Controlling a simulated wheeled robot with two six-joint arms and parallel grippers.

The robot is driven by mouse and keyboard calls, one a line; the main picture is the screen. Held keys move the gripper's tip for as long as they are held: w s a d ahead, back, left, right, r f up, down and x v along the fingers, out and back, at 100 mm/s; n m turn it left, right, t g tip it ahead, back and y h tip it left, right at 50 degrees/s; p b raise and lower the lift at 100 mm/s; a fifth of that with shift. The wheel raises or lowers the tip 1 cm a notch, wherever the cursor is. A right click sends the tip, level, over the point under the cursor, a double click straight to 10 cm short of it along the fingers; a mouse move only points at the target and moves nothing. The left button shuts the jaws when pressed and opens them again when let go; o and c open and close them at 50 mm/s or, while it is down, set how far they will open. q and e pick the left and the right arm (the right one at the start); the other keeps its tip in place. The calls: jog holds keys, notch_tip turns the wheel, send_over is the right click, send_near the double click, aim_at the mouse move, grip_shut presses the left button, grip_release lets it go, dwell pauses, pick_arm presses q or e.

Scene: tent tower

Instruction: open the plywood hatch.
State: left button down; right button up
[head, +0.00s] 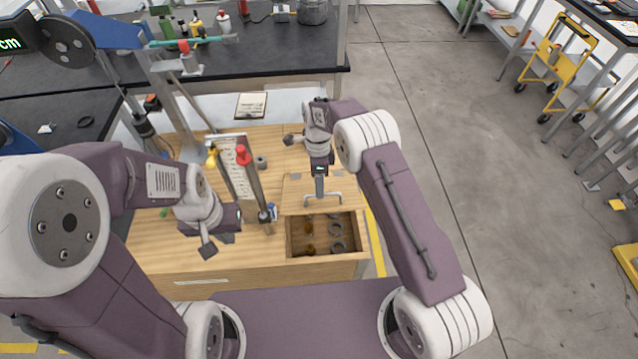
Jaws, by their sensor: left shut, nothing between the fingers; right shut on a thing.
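The plywood hatch (295,198) is at the right of the wooden bench top in the head view. It looks raised from its front edge, with hinge plates at its back, and the compartment (322,235) in front of it shows open. A grey bar handle (338,199) sits near the hatch's front edge. My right gripper (320,194) is shut on the handle from above; its fingertips are small in view. My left gripper (207,251) is shut and empty, over the front left of the bench, apart from the hatch.
Several small round parts lie in the compartment. Red-topped (243,155) and yellow-topped (211,158) upright tools stand on the bench between my arms, beside a printed sheet (237,170). A black-topped table (280,62) stands behind.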

jog(key=shift+w, duration=0.1)
notch_tip(320, 180, up, 9)
jog(key=w, duration=0.1)
jog(key=shift+w, duration=0.3)
